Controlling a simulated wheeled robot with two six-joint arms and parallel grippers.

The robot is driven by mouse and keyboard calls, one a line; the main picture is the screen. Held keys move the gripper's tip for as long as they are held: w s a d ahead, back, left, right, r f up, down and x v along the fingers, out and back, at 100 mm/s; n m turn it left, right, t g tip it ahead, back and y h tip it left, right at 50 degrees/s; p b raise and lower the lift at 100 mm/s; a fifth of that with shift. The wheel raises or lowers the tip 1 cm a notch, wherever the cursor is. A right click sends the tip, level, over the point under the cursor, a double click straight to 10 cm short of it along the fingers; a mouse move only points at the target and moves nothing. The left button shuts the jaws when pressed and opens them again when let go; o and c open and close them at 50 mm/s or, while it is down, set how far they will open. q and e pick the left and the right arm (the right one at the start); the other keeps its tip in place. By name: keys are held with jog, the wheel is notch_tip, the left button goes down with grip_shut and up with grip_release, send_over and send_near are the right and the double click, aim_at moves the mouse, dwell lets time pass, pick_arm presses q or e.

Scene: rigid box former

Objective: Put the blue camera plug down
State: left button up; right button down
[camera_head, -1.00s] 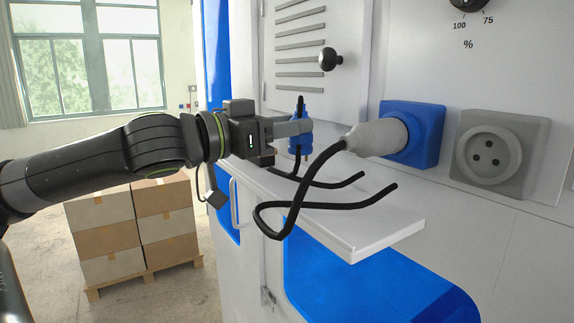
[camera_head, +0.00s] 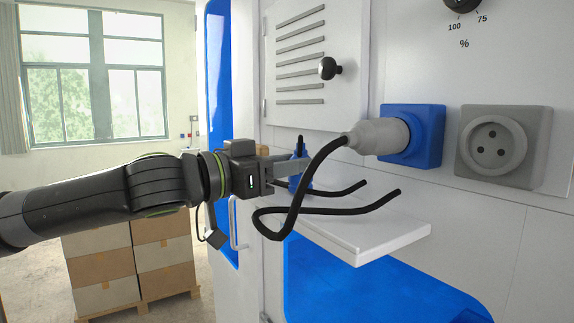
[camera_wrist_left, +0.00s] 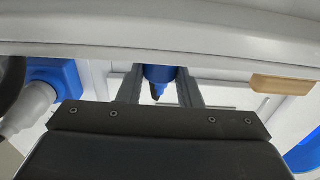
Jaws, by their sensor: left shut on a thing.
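The blue camera plug (camera_head: 298,184) is upright between the fingers of my left gripper (camera_head: 299,171), low over the back left of the white shelf (camera_head: 385,242). Its black tip sticks up above the fingers. Its lower end is partly hidden by a black cable, so I cannot tell whether it touches the shelf. In the left wrist view the blue plug (camera_wrist_left: 158,74) sits between the two grey fingers of the left gripper (camera_wrist_left: 160,88), which are shut on it. My right gripper is not in view.
A grey plug (camera_head: 374,138) sits in the blue socket (camera_head: 428,137); its black cable (camera_head: 300,205) loops in front of the shelf. A grey socket (camera_head: 500,148) is to the right. A black knob (camera_head: 329,68) sticks out above. The shelf's front right is clear.

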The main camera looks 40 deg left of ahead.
pick_arm(q)
jog(key=shift+f, duration=0.25)
jog(key=o, duration=1.1)
jog(key=shift+r, duration=0.1)
